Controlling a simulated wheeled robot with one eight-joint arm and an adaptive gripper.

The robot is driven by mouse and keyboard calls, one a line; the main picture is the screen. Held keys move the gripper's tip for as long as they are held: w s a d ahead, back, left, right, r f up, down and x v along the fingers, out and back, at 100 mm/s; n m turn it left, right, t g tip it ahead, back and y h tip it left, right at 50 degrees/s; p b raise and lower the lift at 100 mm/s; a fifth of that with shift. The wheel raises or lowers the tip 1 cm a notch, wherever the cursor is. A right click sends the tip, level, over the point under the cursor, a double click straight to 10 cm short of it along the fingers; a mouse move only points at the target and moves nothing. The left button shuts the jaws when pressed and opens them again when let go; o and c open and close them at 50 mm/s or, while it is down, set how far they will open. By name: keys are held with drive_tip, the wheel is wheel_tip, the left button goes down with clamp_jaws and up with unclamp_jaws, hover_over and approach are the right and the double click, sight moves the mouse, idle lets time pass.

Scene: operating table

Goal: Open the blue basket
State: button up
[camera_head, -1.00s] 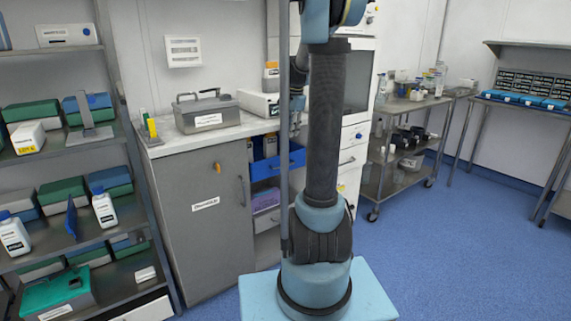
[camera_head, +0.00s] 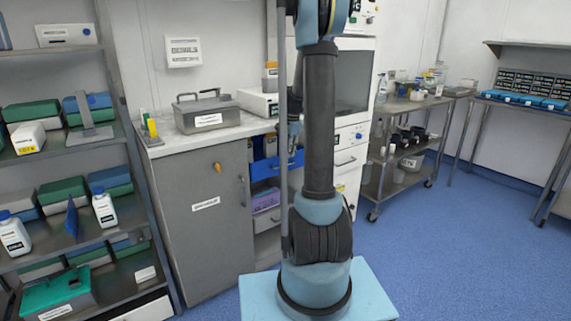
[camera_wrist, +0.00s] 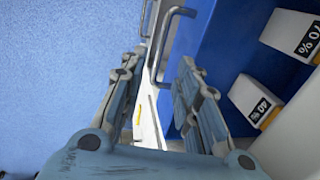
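The blue basket (camera_head: 265,171) is a drawer in the cabinet under the counter, partly hidden behind my arm in the head view. In the wrist view, the blue basket (camera_wrist: 211,48) shows its front and its inside, with white labelled boxes (camera_wrist: 254,101) in it. A grey bar handle (camera_wrist: 163,42) stands out from its front. My gripper (camera_wrist: 158,72) is open, its two fingers spread with the handle ahead of and between their tips. I cannot tell whether a finger touches the handle. In the head view, my gripper (camera_head: 294,137) is in front of the basket, mostly hidden.
A grey cabinet (camera_head: 205,215) stands left of the basket, and a purple box (camera_head: 265,200) sits below it. A metal shelf (camera_head: 70,150) is at left and a wheeled cart (camera_head: 400,180) at right. Blue floor (camera_head: 450,250) is free at right.

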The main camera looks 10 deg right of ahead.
sight(286, 161)
drive_tip(key=f, duration=0.4)
drive_tip(key=w+f, duration=0.1)
drive_tip(key=f, duration=0.1)
drive_tip(key=shift+a+f, duration=0.2)
drive_tip(key=shift+a, duration=0.1)
drive_tip(key=shift+w, duration=0.1)
clamp_jaws()
